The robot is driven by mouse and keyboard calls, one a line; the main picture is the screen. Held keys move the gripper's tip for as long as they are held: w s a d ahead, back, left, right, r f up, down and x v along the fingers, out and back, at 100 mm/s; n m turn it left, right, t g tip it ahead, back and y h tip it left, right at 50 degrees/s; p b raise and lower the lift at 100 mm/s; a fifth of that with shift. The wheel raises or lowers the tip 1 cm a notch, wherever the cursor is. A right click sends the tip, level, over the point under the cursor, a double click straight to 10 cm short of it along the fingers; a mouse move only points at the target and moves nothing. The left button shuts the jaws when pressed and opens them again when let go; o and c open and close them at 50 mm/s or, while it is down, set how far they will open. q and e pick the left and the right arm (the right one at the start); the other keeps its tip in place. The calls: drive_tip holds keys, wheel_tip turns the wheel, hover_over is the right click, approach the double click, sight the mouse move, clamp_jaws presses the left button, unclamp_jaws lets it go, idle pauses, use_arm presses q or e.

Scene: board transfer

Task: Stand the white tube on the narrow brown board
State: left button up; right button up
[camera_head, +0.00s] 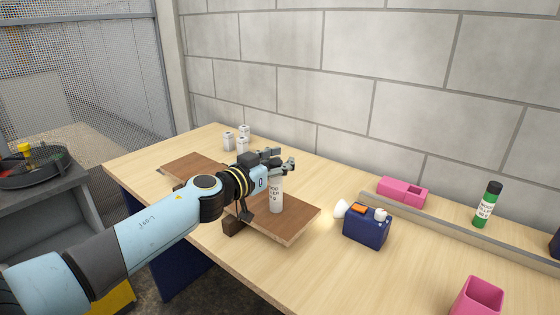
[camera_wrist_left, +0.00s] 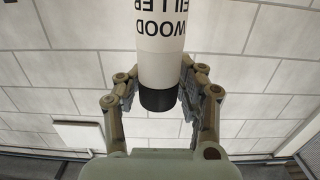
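The white tube (camera_head: 276,197) is upright over the right part of the brown board (camera_head: 297,226), its lettering facing me. I cannot tell whether its base touches the board. My left gripper (camera_head: 277,164) is at its upper end and hides the cap. In the left wrist view the tube (camera_wrist_left: 161,40) appears upside down, its black cap (camera_wrist_left: 159,99) between the fingers of my left gripper (camera_wrist_left: 158,92). The fingers lie close against both sides and look shut on it. My arm hides the middle of the board. My right gripper is not in view.
Several small white containers (camera_head: 229,141) stand at the back left of the table. A dark blue box (camera_head: 366,233) with a white bulb is right of the board.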

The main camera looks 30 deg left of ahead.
use_arm(q)
drive_tip(key=shift+o, duration=0.2)
drive_tip(key=shift+r, duration=0.15)
drive_tip(key=shift+s, duration=0.3)
drive_tip(key=s, duration=0.5)
drive_tip(key=shift+s+a+r+p, duration=0.15)
drive_tip(key=shift+s+a+p, duration=0.1)
drive_tip(key=shift+p, duration=0.1)
drive_tip(key=b, duration=0.2)
approach(270, 165)
drive_tip(key=w, duration=0.1)
drive_tip(key=shift+w+d+r, duration=0.15)
drive_tip(key=shift+r, duration=0.05)
